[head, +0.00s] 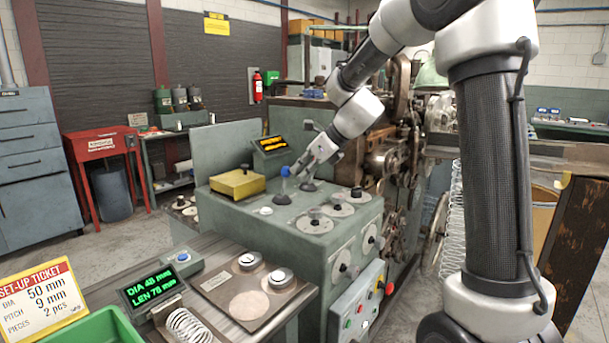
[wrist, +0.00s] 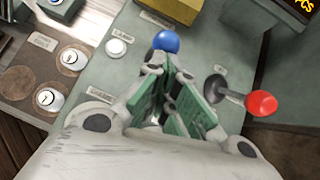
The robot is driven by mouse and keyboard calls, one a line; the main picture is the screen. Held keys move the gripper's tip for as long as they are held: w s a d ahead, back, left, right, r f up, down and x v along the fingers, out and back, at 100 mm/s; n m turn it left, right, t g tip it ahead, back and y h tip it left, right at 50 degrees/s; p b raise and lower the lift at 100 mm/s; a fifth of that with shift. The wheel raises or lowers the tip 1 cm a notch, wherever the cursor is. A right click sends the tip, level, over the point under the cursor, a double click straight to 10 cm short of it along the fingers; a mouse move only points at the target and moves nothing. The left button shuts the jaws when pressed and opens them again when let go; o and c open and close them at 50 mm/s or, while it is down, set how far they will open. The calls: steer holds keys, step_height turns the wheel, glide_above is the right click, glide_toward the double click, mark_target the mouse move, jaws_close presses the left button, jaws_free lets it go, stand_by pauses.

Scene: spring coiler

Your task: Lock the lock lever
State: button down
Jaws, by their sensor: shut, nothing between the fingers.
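Two knobbed levers stand on top of the green machine cabinet, and I cannot read which is the lock lever. The blue-knobbed lever (head: 284,171) also shows in the wrist view (wrist: 166,42), right by my fingertips; I cannot tell whether they touch. The red-knobbed lever (wrist: 261,103) leans to the right in the wrist view, to the right of my gripper. Its dark base (head: 309,185) shows in the head view, but its knob is hidden. My gripper (wrist: 172,68) is shut and empty, with green finger pads; it is beside the blue knob in the head view (head: 298,170).
A yellow box (head: 237,183) and a small display (head: 270,145) sit behind the levers. Several dial discs (head: 314,222) lie in front on the cabinet top. A white button (wrist: 116,48) is left of the blue knob. The coiling machine (head: 395,160) stands to the right.

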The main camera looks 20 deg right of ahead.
steer(key=w+g, duration=0.1)
steer(key=w+a+r+g+h, duration=0.1)
steer(key=w+a+h, duration=0.1)
steer(key=shift+a+r+g, duration=0.15)
steer(key=shift+r+g, duration=0.15)
steer(key=shift+g, duration=0.1)
steer(key=shift+w+a+r, duration=0.1)
steer(key=shift+w+a, duration=0.3)
steer(key=shift+w, duration=0.2)
steer(key=shift+w+a+r, duration=0.1)
steer(key=shift+w+a, duration=0.25)
steer(key=shift+w, duration=0.2)
steer(key=v, duration=1.3)
steer(key=shift+d, duration=0.2)
